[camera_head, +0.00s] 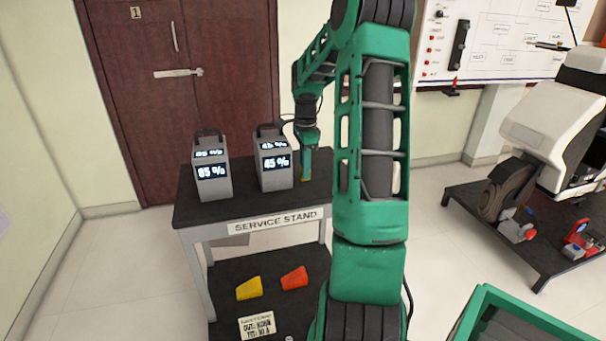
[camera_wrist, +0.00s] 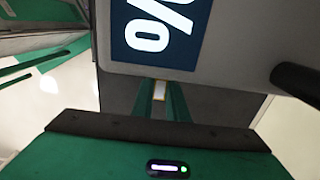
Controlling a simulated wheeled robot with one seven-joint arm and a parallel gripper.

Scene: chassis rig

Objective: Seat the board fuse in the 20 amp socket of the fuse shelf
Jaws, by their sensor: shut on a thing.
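My gripper (camera_head: 306,176) is at the right end of the service stand's top, just right of the box reading 45 %. In the wrist view its green fingers (camera_wrist: 160,98) are shut on a small yellow and white piece (camera_wrist: 159,90), which I take to be the board fuse. Only a little of that piece shows; a yellow spot also shows at the fingertips in the head view. I cannot tell whether it touches the stand top. I cannot make out the fuse shelf or a 20 amp socket in either view.
The service stand (camera_head: 198,212) holds two grey boxes, one reading 85 % (camera_head: 210,185) and one 45 % (camera_head: 273,178). Its lower shelf has a yellow wedge (camera_head: 249,289), a red wedge (camera_head: 294,278) and a note card (camera_head: 257,327). A dark platform (camera_head: 465,200) stands right.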

